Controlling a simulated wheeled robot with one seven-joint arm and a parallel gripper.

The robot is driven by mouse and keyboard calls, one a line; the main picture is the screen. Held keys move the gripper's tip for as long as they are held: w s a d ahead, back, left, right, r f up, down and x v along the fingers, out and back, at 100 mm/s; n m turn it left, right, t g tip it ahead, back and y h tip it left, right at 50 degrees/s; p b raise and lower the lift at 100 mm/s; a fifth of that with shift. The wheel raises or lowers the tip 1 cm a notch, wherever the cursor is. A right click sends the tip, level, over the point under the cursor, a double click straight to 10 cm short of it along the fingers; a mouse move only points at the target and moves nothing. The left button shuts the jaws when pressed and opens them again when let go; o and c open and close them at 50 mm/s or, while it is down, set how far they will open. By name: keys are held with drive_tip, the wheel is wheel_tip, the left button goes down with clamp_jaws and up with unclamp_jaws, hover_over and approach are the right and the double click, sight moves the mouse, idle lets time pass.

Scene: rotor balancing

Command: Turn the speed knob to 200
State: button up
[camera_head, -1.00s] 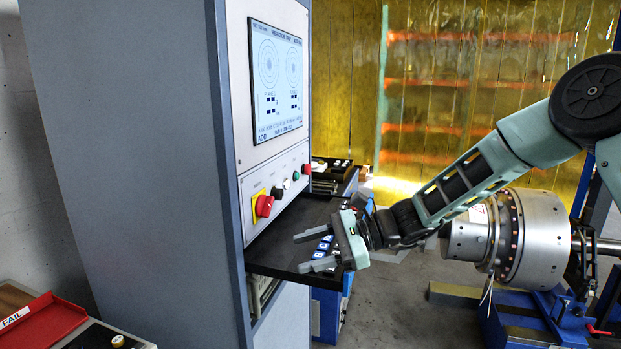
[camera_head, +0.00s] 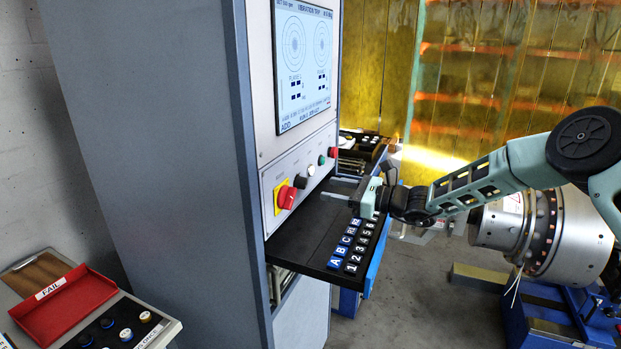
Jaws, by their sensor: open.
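The cabinet's control panel (camera_head: 300,172) carries a row of controls. A large red rotary switch (camera_head: 286,197) sits on a yellow plate at the left. A smaller black knob (camera_head: 300,182) is to its right, then a white button (camera_head: 311,170), a green button (camera_head: 321,160) and a red button (camera_head: 333,152). The printed labels are too small to read, so I cannot tell for sure which is the speed knob; the black one looks most like it. My gripper (camera_head: 328,187) is open and empty, its fingers pointing left toward the panel, apart from the knobs and above the keyboard shelf.
A screen (camera_head: 303,62) above the panel shows two round plots; its small text is unclear. A black shelf (camera_head: 292,240) with lettered keys (camera_head: 345,245) juts out below. A red FAIL tray (camera_head: 65,308) is at lower left. A metal rotor (camera_head: 570,235) stands at right.

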sight(305, 184)
drive_tip(key=p+x, duration=0.2)
drive_tip(key=x, duration=0.5)
drive_tip(key=shift+a, duration=0.1)
drive_tip(key=shift+f, duration=0.1)
drive_tip(key=c, duration=1)
